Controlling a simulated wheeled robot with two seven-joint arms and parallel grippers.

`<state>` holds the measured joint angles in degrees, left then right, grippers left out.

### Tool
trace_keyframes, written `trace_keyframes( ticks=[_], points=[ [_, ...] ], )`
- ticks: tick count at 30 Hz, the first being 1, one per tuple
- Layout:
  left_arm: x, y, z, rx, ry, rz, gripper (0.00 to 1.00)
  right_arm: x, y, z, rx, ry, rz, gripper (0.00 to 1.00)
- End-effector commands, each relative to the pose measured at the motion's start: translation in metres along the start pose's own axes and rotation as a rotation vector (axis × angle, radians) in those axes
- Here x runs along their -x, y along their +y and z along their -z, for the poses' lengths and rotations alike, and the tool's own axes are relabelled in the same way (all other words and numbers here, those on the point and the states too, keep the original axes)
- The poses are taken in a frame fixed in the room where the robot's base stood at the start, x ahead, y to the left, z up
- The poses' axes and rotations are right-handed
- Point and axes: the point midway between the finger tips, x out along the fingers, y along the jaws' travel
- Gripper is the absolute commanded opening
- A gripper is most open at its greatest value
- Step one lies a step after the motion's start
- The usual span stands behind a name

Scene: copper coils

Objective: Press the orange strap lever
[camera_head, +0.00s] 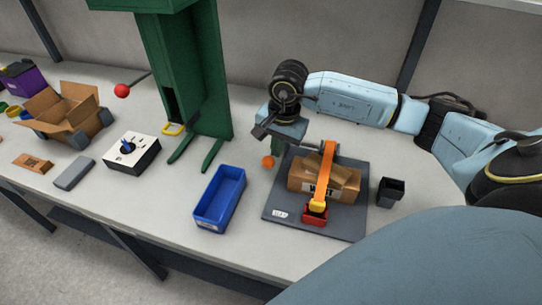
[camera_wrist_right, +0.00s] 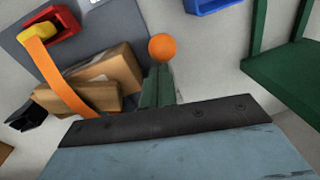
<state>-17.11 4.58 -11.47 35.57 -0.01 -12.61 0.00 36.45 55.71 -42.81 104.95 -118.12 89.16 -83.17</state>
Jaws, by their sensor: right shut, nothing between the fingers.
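An orange strap (camera_head: 327,166) runs over a cardboard box (camera_head: 343,187) on a dark grey base plate (camera_head: 281,201). Its near end meets a red buckle (camera_head: 314,219) with a yellow part (camera_head: 318,205). An orange ball (camera_head: 268,161) shows at the plate's left side; I cannot tell what carries it. In the right wrist view the ball (camera_wrist_right: 162,47) appears just past the fingertips of my right gripper (camera_wrist_right: 158,72); contact is unclear. My right gripper is shut and empty, left of the box in the head view (camera_head: 276,150). My left gripper is not in view.
A blue bin (camera_head: 220,199) stands left of the plate and a small black bin (camera_head: 390,191) right of it. A green machine (camera_head: 195,75) with a red ball (camera_head: 122,90) stands behind. A white box (camera_head: 132,152) and an open carton (camera_head: 62,110) lie further left.

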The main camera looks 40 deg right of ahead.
Motion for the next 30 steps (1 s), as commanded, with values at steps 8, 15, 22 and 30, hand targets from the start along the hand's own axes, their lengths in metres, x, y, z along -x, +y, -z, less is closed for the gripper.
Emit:
trace_keyframes(
  ticks=[8, 15, 22, 30],
  points=[
    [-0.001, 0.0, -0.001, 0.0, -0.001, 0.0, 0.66, 0.067, 0.0, -0.01, 0.0, 0.005, 0.007, 0.0],
    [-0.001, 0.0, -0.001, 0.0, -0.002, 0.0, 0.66, 0.096, 0.001, -0.015, 0.0, 0.004, 0.004, 0.0],
    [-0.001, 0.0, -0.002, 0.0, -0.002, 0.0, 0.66, 0.1, 0.001, -0.016, -0.001, 0.004, 0.004, 0.0],
    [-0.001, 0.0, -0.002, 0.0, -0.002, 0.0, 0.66, 0.1, 0.001, -0.015, -0.001, 0.004, 0.004, 0.0]
  ],
)
